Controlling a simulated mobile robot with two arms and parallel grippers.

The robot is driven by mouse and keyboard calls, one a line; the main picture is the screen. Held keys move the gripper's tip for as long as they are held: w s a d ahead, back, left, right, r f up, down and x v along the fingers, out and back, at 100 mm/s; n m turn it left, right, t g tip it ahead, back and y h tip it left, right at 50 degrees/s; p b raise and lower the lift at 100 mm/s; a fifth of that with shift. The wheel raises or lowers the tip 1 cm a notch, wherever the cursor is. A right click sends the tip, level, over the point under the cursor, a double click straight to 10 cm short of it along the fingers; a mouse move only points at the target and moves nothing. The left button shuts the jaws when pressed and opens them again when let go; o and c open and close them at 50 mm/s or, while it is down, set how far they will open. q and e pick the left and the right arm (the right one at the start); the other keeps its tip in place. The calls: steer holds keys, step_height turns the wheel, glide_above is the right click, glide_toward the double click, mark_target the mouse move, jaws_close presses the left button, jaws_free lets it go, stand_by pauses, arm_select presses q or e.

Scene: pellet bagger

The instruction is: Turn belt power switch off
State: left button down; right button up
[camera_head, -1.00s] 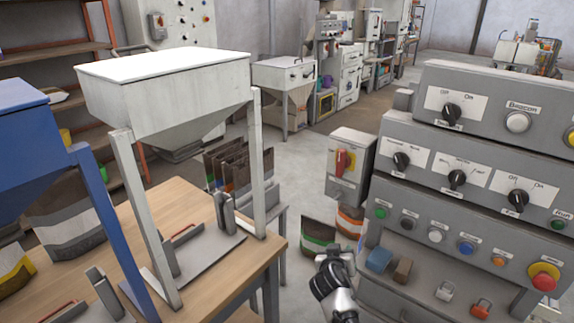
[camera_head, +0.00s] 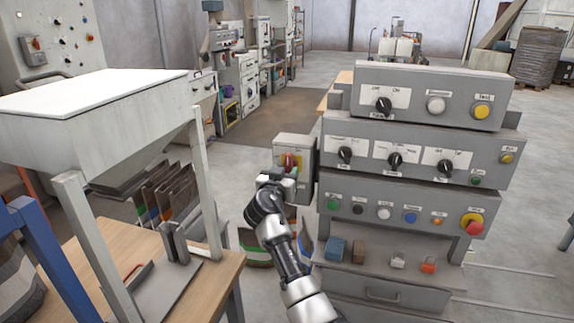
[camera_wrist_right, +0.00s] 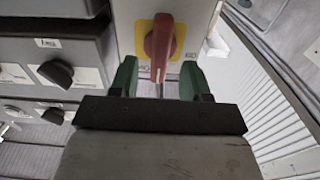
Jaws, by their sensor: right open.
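A red rotary handle on a yellow plate (camera_head: 291,160) sits on the front of a grey switch box (camera_head: 305,146) at the left side of the control console. Its label is too small to read in the head view. In the right wrist view the red handle (camera_wrist_right: 159,45) stands roughly upright at the top middle. My right gripper (camera_head: 278,178) is in front of the box and partly covers the switch. In the wrist view its green fingertips (camera_wrist_right: 158,80) are open, one on each side of the handle's lower end. Contact cannot be told. My left gripper is out of view.
The grey console (camera_head: 420,150) carries several black knobs, coloured buttons and a red stop button (camera_head: 472,224). Blue and brown blocks and small padlocks lie on its ledge. A white hopper (camera_head: 100,110) stands on a wooden table (camera_head: 130,245) at left. Bags stand on the floor below my arm.

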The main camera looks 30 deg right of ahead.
mark_target(288, 168)
steer(key=shift+x, duration=1.15)
steer(key=shift+w+d, duration=0.3)
steer(key=shift+d, duration=0.05)
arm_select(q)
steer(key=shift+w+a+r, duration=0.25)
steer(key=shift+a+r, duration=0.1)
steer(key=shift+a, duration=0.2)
arm_select(e)
steer(key=c, duration=0.6)
steer(key=shift+o, duration=0.2)
